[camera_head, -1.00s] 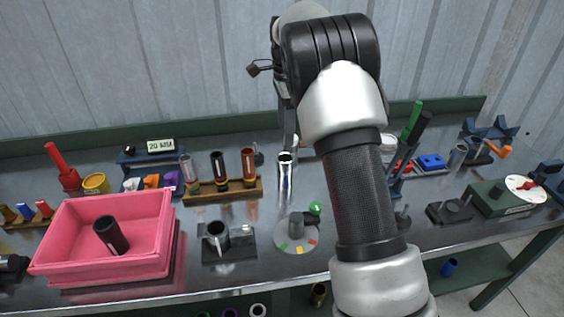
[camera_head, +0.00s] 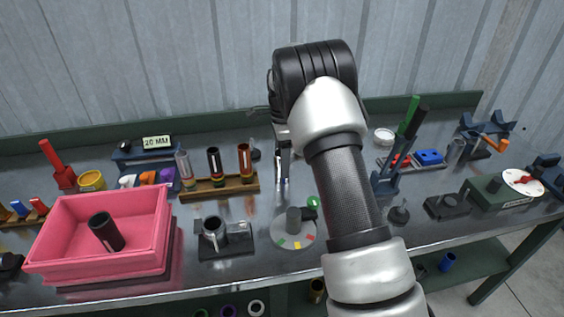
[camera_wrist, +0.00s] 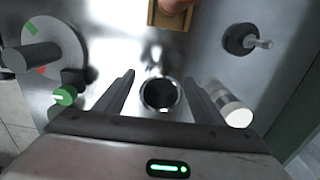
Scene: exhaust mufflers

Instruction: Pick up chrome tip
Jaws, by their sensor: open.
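The chrome tip (camera_wrist: 160,95) is an upright shiny tube, seen from above as a bright ring with a dark bore in the wrist view. My gripper (camera_wrist: 159,80) is open, with one finger on each side of the tube and a small gap visible on both sides. In the head view my gripper (camera_head: 282,180) is low over the middle of the bench and largely hides the chrome tip there. I cannot tell how far down the tube the fingertips reach.
A wooden rack of tubes (camera_head: 218,188) stands left of my gripper. A round dial plate with a grey post and green knob (camera_head: 294,238) lies in front. A pink bin (camera_head: 60,235) is at front left. A white jar (camera_wrist: 236,111) is near my right finger.

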